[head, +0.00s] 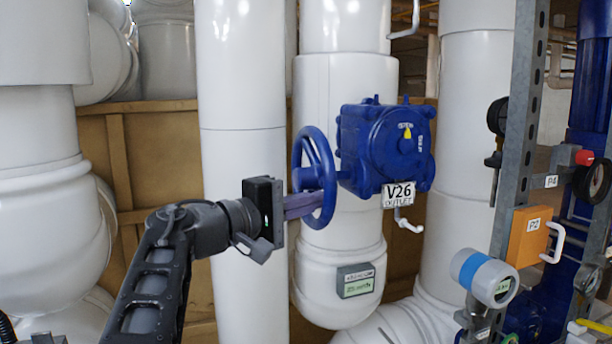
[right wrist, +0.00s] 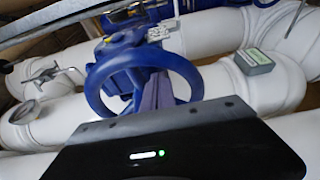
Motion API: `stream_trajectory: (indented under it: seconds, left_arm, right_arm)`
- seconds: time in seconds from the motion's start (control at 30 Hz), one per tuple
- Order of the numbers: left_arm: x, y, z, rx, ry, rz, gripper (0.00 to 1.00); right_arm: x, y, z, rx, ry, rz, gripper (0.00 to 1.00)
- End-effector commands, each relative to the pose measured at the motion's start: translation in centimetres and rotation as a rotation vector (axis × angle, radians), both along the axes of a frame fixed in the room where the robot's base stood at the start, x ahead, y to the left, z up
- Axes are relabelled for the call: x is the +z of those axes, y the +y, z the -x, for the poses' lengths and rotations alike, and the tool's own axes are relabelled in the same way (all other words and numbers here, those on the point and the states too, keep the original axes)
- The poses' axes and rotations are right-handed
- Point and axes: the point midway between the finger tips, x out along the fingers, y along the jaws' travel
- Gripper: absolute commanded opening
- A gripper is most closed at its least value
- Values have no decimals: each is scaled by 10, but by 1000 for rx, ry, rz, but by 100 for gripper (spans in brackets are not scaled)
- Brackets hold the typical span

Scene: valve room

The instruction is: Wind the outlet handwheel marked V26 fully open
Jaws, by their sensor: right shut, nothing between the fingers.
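The blue V26 handwheel (head: 314,140) stands on the left side of a blue gearbox (head: 385,145) on a white pipe. A white tag (head: 398,194) reading "V26 OUTLET" hangs below the gearbox. My right gripper (head: 318,200) is shut and empty, its fingers at the lower part of the wheel, reaching into the ring. In the right wrist view, the handwheel (right wrist: 103,76) fills the middle, and the fingers (right wrist: 157,95) lie inside its ring, near the hub and right-hand spokes. Whether they touch a spoke, I cannot tell. My left gripper is not in view.
A small box with a green display (head: 357,281) sits on the pipe below the wheel. A grey steel frame (head: 520,130) carries an orange box marked P2 (head: 528,236) and a blue-banded transmitter (head: 485,276). White pipes stand close on both sides.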

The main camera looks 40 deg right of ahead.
Motion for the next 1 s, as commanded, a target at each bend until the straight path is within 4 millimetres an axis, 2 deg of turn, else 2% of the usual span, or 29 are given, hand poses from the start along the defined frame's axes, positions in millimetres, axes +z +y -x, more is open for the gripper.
stream_trajectory:
  seconds: [0.13, 0.53, 0.67, 1.0]
  left_arm:
    - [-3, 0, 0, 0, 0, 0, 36]
    - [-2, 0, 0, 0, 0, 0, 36]
    - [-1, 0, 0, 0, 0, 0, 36]
    - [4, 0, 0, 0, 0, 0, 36]
  right_arm:
    - [-7, -2, -5, 0, 0, 0, 0]
    - [-7, 1, -6, 2, 0, 0, 0]
    - [-7, 12, -7, 4, 1, 1, 0]
    - [-6, 56, -7, 3, 0, 1, 0]
